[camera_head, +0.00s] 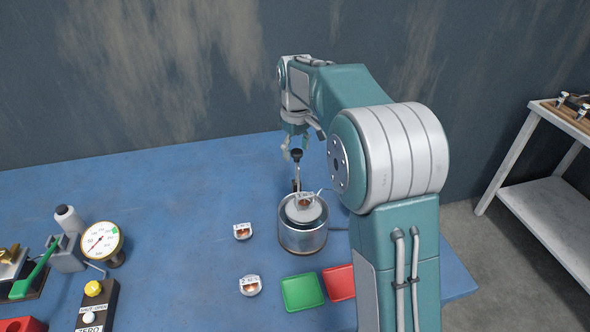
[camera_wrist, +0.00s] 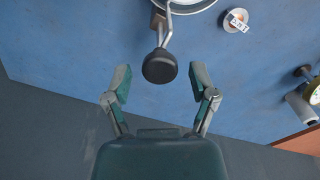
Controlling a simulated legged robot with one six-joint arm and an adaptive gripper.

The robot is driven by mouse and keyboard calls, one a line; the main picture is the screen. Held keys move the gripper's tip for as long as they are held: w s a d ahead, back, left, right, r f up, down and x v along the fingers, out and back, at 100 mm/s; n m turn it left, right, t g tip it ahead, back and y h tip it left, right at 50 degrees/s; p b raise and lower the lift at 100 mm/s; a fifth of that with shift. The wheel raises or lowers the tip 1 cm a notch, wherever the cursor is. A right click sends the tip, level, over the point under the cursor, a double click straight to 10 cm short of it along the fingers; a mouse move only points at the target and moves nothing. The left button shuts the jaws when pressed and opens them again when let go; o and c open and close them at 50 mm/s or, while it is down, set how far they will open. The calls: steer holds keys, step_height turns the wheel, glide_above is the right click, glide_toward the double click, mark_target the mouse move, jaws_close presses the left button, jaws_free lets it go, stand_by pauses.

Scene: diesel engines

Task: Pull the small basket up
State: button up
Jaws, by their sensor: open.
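A round metal pot (camera_head: 303,236) stands on the blue table, with a small labelled copper-coloured item (camera_head: 306,201) in its top. A metal handle with a black knob (camera_head: 297,154) rises at its far side; the knob also shows in the wrist view (camera_wrist: 159,66). I cannot make out the small basket's own walls; the handle may belong to it. My gripper (camera_head: 296,144) is above and close to the knob. In the wrist view my gripper (camera_wrist: 161,84) is open, with the knob between and slightly beyond its fingertips, no contact visible.
Two small labelled cups (camera_head: 243,231) (camera_head: 250,286) stand left of and in front of the pot. A green tray (camera_head: 303,292) and a red tray (camera_head: 339,282) lie in front. A gauge (camera_head: 102,243) and button box (camera_head: 97,305) are at left. The table's back left is clear.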

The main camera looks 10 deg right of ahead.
steer(key=shift+r, duration=2.5)
steer(key=shift+s, duration=0.15)
steer(key=s+r+m+t, duration=0.2)
steer(key=s, duration=1)
steer(key=s+r+m+t, duration=0.2)
steer(key=s, duration=1)
steer(key=s+f+m+t, duration=0.1)
steer(key=s+f+m, duration=0.1)
steer(key=s+f, duration=0.3)
steer(key=s, duration=0.3)
steer(key=shift+t, duration=0.3)
